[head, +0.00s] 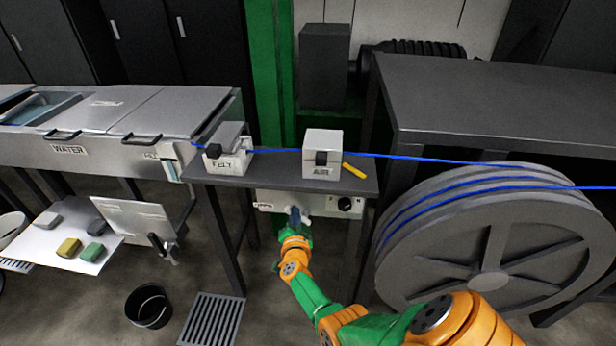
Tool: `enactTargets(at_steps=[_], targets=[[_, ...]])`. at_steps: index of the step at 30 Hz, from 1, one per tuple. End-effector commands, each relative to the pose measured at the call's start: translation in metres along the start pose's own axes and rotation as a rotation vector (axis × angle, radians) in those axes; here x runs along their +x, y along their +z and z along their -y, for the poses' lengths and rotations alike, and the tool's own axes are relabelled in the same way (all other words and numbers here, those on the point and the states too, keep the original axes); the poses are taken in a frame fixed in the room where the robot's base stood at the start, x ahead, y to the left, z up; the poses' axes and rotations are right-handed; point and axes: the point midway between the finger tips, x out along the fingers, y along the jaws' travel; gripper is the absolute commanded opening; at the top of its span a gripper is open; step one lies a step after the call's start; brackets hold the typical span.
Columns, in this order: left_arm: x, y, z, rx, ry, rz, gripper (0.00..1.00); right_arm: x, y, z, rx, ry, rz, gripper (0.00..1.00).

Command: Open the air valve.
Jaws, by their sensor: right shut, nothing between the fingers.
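A pale control panel (325,207) hangs under the front edge of the small dark table, with a label at its left end and a black round knob (345,204) at its right. My right gripper (298,215) is at the left half of this panel, at the end of my green and orange arm. It is shut with nothing between its fingers. A small blue part shows at the fingertips. I cannot tell whether it is the valve's handle or whether the fingers touch it. The gripper hides this part of the panel. My left gripper is not in view.
A blue cable (420,159) runs through two pale boxes, a left one (228,160) and a right one (322,143), on the table (270,171). A yellow bar (354,172) lies beside the right box. A large grey reel (440,257) stands right. A black bucket (149,306) is on the floor.

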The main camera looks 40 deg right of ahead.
Motion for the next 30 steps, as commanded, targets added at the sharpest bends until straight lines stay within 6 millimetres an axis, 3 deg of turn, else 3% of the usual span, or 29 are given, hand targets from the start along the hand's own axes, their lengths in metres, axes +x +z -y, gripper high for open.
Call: enactTargets(at_steps=[13,30], targets=[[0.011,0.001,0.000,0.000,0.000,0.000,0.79,0.006,0.023,0.005,-0.384,0.097,0.000,0.00],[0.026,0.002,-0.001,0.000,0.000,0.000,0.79,0.010,0.036,0.005,-0.388,0.098,-0.002,0.00]])
